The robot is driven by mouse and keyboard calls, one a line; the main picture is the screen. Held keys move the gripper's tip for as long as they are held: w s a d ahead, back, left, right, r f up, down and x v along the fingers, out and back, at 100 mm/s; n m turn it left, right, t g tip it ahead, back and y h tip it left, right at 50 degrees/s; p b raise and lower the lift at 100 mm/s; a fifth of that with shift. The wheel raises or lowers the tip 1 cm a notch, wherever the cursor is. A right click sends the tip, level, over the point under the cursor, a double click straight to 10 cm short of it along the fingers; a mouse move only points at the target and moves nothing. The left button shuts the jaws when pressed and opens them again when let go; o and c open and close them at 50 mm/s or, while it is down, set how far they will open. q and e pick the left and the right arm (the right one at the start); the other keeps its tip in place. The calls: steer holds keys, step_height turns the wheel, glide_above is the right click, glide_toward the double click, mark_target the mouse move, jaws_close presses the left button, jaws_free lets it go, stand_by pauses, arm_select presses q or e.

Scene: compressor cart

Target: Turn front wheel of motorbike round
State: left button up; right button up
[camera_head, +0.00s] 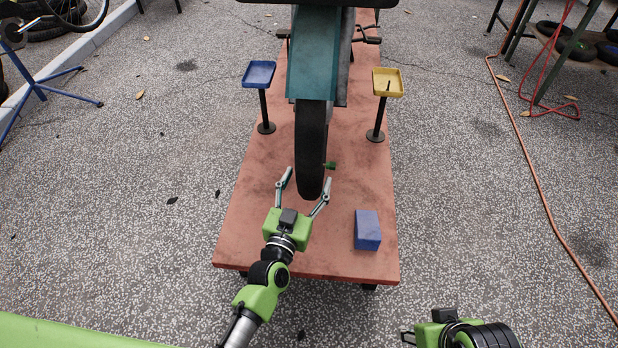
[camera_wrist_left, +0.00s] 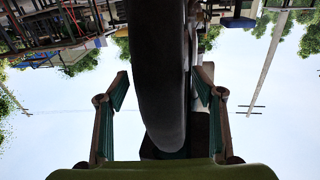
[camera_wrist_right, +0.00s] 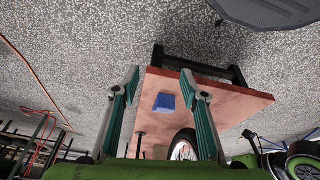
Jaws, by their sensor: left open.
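The motorbike's front wheel (camera_head: 311,150) is a dark tyre below a teal fender (camera_head: 313,70), above the red cart deck. A small green piece (camera_head: 329,166) sticks out at the tyre's right side. My left gripper (camera_head: 309,179) is open at the near end of the wheel, one finger on each side of the tyre. In the left wrist view the tyre (camera_wrist_left: 160,80) stands between the spread fingers; contact cannot be made out. My right gripper (camera_head: 408,338) is low at the bottom right, away from the wheel. Its fingers are apart and empty in the right wrist view (camera_wrist_right: 161,75).
A blue block (camera_head: 367,230) lies on the red deck (camera_head: 255,225), right of the wheel. A blue tray (camera_head: 259,74) and a yellow tray (camera_head: 388,82) stand on posts either side. An orange hose (camera_head: 540,190) crosses open pavement at right.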

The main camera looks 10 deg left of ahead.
arm_select(q)
steer(key=shift+w+d, duration=0.2)
steer(key=shift+w, duration=0.85)
